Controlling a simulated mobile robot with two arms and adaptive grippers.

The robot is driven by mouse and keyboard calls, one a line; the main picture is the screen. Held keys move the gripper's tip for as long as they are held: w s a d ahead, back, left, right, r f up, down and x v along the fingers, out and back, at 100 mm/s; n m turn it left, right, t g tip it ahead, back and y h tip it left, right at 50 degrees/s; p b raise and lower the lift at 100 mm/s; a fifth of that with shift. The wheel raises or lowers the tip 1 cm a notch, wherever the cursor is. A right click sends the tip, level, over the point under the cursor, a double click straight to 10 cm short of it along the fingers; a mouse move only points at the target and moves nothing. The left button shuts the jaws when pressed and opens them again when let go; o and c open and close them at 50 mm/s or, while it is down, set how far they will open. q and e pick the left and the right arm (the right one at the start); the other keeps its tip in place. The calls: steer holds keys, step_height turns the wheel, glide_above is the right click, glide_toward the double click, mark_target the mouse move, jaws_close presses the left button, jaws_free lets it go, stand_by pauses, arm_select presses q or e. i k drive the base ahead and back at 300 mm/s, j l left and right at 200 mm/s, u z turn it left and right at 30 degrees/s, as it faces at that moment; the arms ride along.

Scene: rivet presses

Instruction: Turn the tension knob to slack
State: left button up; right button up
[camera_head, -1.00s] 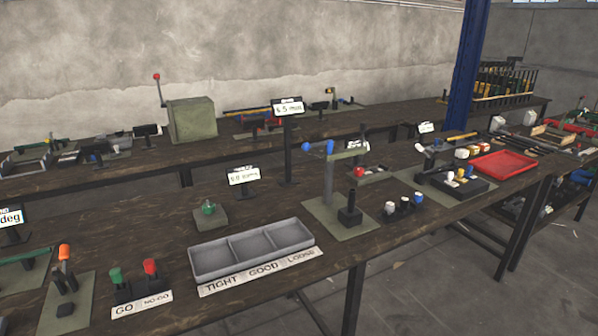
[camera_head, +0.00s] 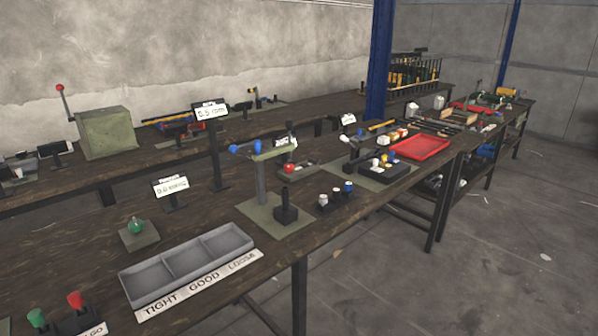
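No part is readably marked as the tension knob, so I cannot tell which one it is. A small round green knob (camera_head: 137,226) sits on a grey-green block at the left of the near bench. A grey upright press (camera_head: 262,180) with a blue-ended bar on top stands on a green mat at the middle of the bench. Neither of my grippers is in view.
A three-part grey tray (camera_head: 190,264) labelled TIGHT, GOOD, LOOSE lies at the bench's front edge. A red tray (camera_head: 420,147) is farther right. A blue pillar (camera_head: 381,60) rises behind. Open floor (camera_head: 480,255) lies at the right.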

mark_target(289, 168)
steer(key=i+l+u, duration=0.2)
steer(key=u, duration=0.5)
steer(key=i+l+u, duration=0.15)
steer(key=l, duration=0.25)
steer(key=i+l+u, duration=0.15)
steer(key=l, duration=0.3)
steer(key=i+l+u, duration=0.15)
steer(key=l, duration=0.3)
steer(key=i+l+u, duration=0.2)
steer(key=l, duration=0.25)
steer(key=k, duration=0.05)
